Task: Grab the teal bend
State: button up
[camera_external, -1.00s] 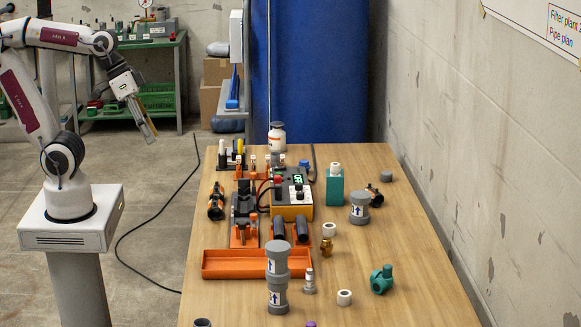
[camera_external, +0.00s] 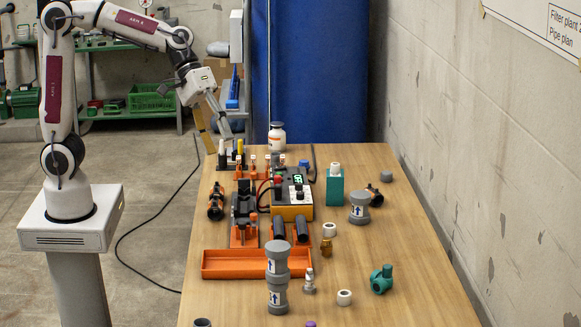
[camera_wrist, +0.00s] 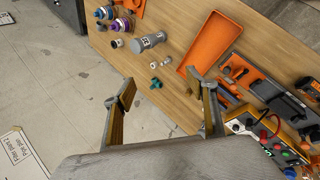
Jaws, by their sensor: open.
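The teal bend (camera_external: 381,279) is a short elbow fitting on the right front part of the wooden table (camera_external: 420,300). In the wrist view the teal bend (camera_wrist: 156,83) looks small and far off, in line with the gap between my fingers. My gripper (camera_external: 220,144) is open and empty. It hangs near the table's far left corner, well apart from the bend. Both fingers of my gripper (camera_wrist: 163,85) show in the wrist view with nothing between them.
An orange tray (camera_external: 243,273), an orange meter (camera_external: 291,197) and a grey pipe stack (camera_external: 277,285) stand left of the bend. A white ring (camera_external: 344,297) and a brass fitting (camera_external: 326,247) lie nearer it. A teal block (camera_external: 335,188) stands farther back. The concrete wall (camera_external: 480,150) is at the right.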

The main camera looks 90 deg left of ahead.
jog(key=w+d+f+n+h, duration=0.1)
jog(key=w+d+f+n, duration=0.15)
jog(key=w, duration=0.45)
jog(key=w+d+f+n+t+h, duration=0.1)
jog(key=w+d+f+n, duration=0.2)
jog(key=w, duration=0.4)
jog(key=w+d+f+n+h, duration=0.1)
jog(key=w+d+f+n, duration=0.2)
jog(key=w, duration=0.4)
jog(key=w+f+n+t+h, duration=0.1)
jog(key=w+f+n, duration=0.3)
jog(key=w+f, duration=0.45)
jog(key=n+t, duration=0.2)
jog(key=n, duration=0.4)
send_near(382, 277)
jog(key=x, duration=0.3)
jog(key=shift+x, duration=1.25)
